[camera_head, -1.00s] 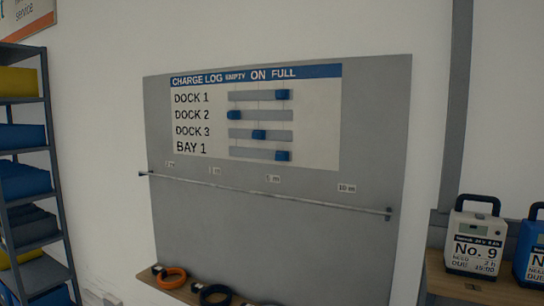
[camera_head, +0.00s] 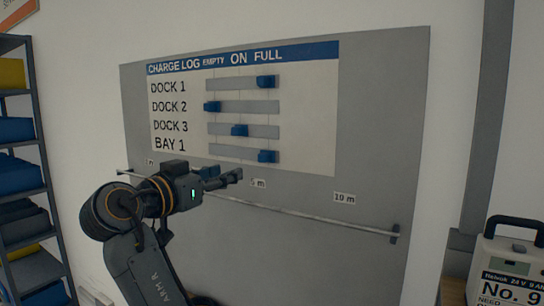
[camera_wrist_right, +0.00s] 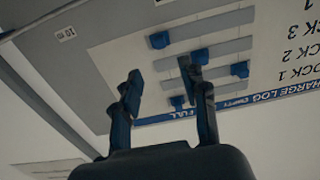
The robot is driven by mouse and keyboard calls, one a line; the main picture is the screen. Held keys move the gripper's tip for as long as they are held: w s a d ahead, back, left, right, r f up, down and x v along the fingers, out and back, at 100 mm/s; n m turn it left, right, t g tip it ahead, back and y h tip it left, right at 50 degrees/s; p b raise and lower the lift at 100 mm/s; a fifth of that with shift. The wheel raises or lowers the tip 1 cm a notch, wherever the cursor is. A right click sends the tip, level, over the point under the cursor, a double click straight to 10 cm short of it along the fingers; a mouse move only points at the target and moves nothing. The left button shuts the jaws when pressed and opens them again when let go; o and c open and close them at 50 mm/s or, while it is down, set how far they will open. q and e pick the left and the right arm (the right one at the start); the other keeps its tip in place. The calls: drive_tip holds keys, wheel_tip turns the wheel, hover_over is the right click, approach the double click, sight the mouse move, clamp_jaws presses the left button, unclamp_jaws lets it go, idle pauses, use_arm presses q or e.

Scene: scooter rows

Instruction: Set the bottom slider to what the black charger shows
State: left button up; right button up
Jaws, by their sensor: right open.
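The bottom slider, BAY 1, has a blue knob (camera_head: 268,156) at the right, FULL end of its grey track. It also shows upside down in the wrist view (camera_wrist_right: 159,40). My right gripper (camera_head: 226,176) is just below and left of that knob in the head view, apart from it in the picture. Its two fingers (camera_wrist_right: 162,75) are spread and empty in front of the board in the wrist view. No black charger is in view; a white charger marked No. 9 (camera_head: 508,265) stands at the right. My left gripper is not in view.
The DOCK 1 knob (camera_head: 266,82) is at FULL, the DOCK 2 knob (camera_head: 212,107) at EMPTY, and the DOCK 3 knob (camera_head: 240,131) near the middle. A thin rail (camera_head: 320,219) crosses the board below. A shelf with bins (camera_head: 15,175) stands at left.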

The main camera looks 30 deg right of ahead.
drive_tip(key=p, duration=0.4)
approach(260, 157)
drive_tip(key=d, duration=0.2)
drive_tip(key=x, duration=0.2)
drive_tip(key=p+x, duration=0.1)
drive_tip(key=x, duration=0.2)
drive_tip(key=shift+w+r+p, duration=0.15)
drive_tip(key=shift+w+p, duration=0.15)
drive_tip(key=shift+w, duration=0.2)
drive_tip(key=shift+w+d, duration=0.2)
drive_tip(key=shift+d, duration=0.25)
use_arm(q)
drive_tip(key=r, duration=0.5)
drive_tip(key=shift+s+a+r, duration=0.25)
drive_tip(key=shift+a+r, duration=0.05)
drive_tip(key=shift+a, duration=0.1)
use_arm(e)
drive_tip(key=shift+w+f, duration=0.1)
drive_tip(key=shift+f, duration=0.1)
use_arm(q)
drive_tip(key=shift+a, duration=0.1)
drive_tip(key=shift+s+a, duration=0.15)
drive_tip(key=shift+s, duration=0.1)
use_arm(e)
clamp_jaws()
